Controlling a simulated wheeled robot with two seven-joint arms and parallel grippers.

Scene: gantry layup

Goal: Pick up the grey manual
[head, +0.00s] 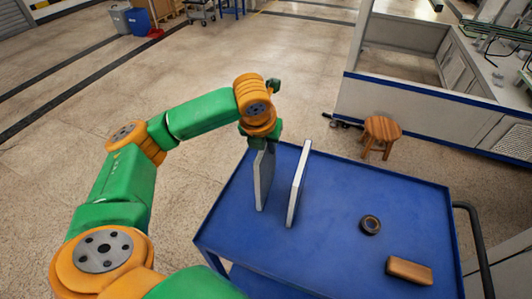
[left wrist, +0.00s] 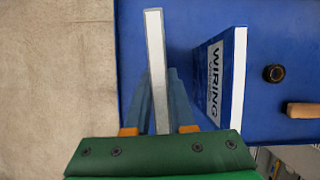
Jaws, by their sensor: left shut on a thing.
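The grey manual (head: 263,182) stands upright near the left edge of the blue cart top (head: 335,240). In the left wrist view the grey manual (left wrist: 156,60) shows edge-on as a pale strip between my fingers. My left gripper (head: 264,145) is at its top edge, shut on it from above; its fingers (left wrist: 160,95) lie on both sides of it. I cannot tell whether its lower edge touches the cart. My right gripper is not in view.
A blue manual marked WIRING (left wrist: 222,75) stands upright just right of the grey one, apart from it (head: 298,185). A dark ring (head: 370,225) and a wooden block (head: 409,270) lie farther right. A wooden stool (head: 381,135) stands behind the cart.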

